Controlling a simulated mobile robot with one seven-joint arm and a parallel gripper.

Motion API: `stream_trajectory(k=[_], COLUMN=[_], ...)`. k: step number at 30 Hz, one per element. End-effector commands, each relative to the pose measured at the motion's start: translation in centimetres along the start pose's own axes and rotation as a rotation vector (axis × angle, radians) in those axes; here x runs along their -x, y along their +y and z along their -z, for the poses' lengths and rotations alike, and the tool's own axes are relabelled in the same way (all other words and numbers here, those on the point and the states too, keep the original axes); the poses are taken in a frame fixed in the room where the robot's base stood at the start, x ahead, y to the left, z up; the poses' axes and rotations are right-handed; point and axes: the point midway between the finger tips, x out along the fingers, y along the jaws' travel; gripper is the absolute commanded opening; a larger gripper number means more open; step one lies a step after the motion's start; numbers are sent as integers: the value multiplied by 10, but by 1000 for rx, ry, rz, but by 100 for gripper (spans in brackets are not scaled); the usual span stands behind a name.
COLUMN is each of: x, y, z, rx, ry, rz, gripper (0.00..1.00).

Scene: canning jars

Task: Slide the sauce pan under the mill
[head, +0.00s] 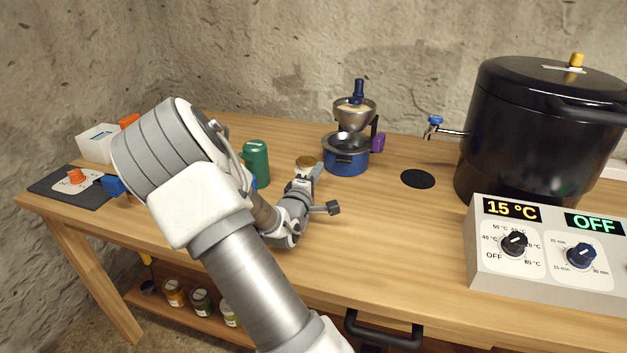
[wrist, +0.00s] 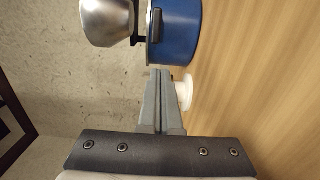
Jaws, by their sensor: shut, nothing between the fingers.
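The blue sauce pan (head: 345,160) stands on the table at the back centre, with the steel bowl of the mill (head: 351,118) just above it. The head view shows my gripper (head: 311,170) left of the pan.
A gold-topped item (head: 306,162) stands by my gripper, partly hidden. A green canister (head: 255,163) is to the left. A black disc (head: 418,179) lies to the right, before a large black pot (head: 535,130) and a control box (head: 550,250). The table's front middle is clear.

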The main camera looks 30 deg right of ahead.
Motion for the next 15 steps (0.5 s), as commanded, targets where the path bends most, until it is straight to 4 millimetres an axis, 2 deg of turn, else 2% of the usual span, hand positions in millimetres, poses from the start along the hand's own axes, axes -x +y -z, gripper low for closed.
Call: stream_trajectory(k=[1,6,10,15], x=[-11,-37,-48,-52], y=[-2,-2,-1,0], z=[-1,-1,0,0], rx=[-2,-2,-1,-1], ry=[-3,-1,0,1], rz=[-3,0,0,1], gripper=[0,0,0,0])
